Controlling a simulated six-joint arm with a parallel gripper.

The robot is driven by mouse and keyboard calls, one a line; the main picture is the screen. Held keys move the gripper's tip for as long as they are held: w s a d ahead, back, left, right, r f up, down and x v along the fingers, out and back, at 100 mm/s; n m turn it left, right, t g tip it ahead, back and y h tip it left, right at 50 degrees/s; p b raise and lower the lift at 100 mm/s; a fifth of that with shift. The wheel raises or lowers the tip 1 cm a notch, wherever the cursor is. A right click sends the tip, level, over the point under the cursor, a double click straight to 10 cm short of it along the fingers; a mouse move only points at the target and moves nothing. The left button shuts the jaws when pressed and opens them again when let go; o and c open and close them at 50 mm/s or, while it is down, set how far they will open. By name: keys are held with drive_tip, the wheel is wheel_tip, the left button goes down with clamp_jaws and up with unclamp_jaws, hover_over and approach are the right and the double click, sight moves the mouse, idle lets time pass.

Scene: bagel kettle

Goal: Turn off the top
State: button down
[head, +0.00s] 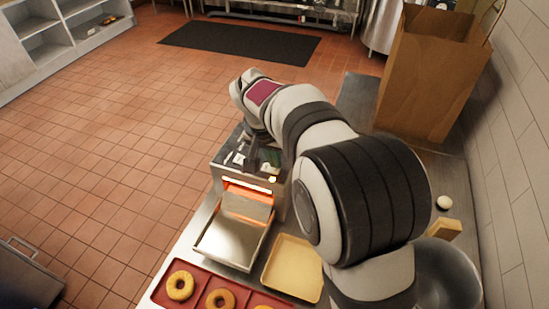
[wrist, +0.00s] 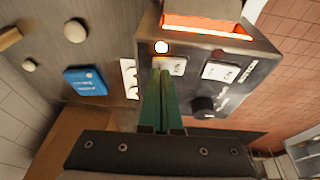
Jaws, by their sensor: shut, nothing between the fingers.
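The steel toaster (head: 219,172) stands on the counter with its front slot glowing orange. In the wrist view its control panel (wrist: 262,62) carries a lit indicator (wrist: 161,47), a white labelled switch (wrist: 176,66) just below it, a second labelled switch (wrist: 221,71) to the right, and a black knob (wrist: 203,106). My gripper (wrist: 161,74) is shut and empty. Its green fingertips are over or against the edge of the first switch; I cannot tell whether they touch. The fingers hide part of that switch. In the head view my arm covers part of the toaster.
A metal chute (head: 232,243) juts from the toaster's front. A beige tray (head: 293,268) and a red tray (head: 203,276) with bagels lie nearby. A tall paper bag (head: 430,75) stands behind my arm. A blue card (wrist: 85,81) and small round items lie on the counter.

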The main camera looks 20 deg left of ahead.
drive_tip(key=shift+f, duration=0.1)
drive_tip(key=shift+d+f, duration=0.15)
drive_tip(key=shift+f, duration=0.15)
idle(0.3)
drive_tip(key=shift+a+r, duration=0.2)
drive_tip(key=shift+a, duration=0.6)
drive_tip(key=w+v, duration=0.1)
drive_tip(key=v, duration=1.2)
drive_tip(key=shift+r, duration=0.6)
